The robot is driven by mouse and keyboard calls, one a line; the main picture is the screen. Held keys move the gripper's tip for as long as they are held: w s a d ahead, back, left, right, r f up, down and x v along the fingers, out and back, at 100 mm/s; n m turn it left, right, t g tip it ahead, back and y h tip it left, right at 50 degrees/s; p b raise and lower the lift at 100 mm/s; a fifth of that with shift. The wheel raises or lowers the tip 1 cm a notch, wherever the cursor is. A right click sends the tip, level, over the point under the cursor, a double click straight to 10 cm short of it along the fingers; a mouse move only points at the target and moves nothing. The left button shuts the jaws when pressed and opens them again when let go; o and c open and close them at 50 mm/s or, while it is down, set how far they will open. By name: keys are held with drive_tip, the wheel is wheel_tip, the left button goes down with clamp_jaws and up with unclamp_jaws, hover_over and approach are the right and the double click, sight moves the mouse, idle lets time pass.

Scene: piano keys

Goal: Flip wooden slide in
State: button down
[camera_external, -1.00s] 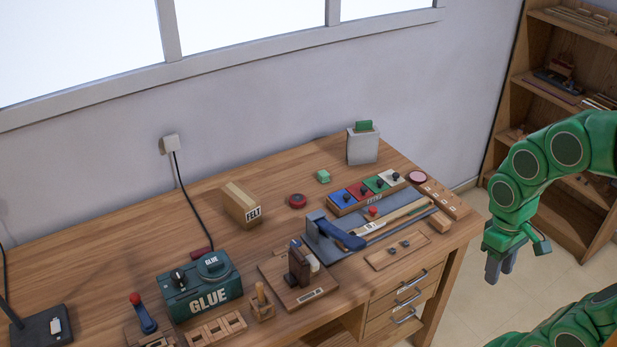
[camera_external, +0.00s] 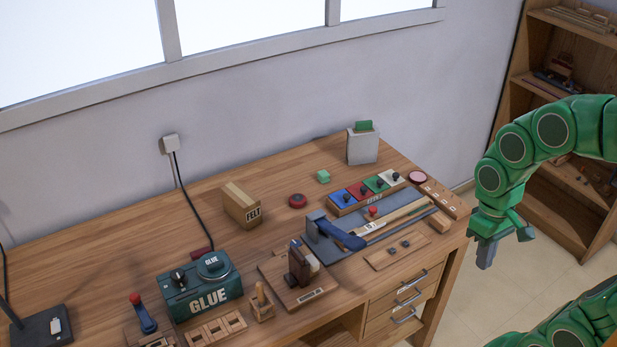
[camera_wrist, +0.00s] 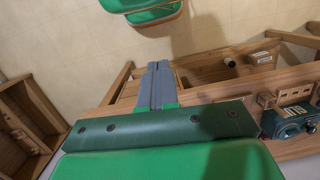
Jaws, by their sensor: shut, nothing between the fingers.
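My gripper (camera_external: 487,256) is shut and empty, off the right end of the workbench, beside its front right corner. In the wrist view its grey fingers (camera_wrist: 158,80) lie together, with floor and the bench edge behind them. I cannot tell for sure which part is the wooden slide. My gripper is apart from both.
A grey press with a blue lever (camera_external: 338,234), a row of coloured blocks (camera_external: 368,190), a green glue box (camera_external: 200,290) and a felt box (camera_external: 241,205) stand on the workbench (camera_external: 120,245). Drawers (camera_external: 403,300) are at its front. A bookshelf (camera_external: 565,75) stands behind right.

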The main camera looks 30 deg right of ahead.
drive_tip(key=w+d+m+y, duration=0.1)
drive_tip(key=w+m+y, duration=0.55)
drive_tip(key=w, duration=2.15)
drive_tip(key=w+d+f+m+t, duration=0.1)
drive_tip(key=w+d+f+m, duration=0.5)
drive_tip(key=d, duration=0.5)
drive_tip(key=w+d+f+m+t, duration=0.2)
drive_tip(key=w+d+f+m, duration=0.4)
drive_tip(key=w+d+f, duration=0.2)
drive_tip(key=shift+w+d+f+m+y, duration=0.15)
drive_tip(key=shift+d+f+m+y, duration=0.4)
drive_tip(key=shift+d, duration=0.85)
drive_tip(key=shift+f, duration=0.1)
drive_tip(key=shift+f, duration=0.1)
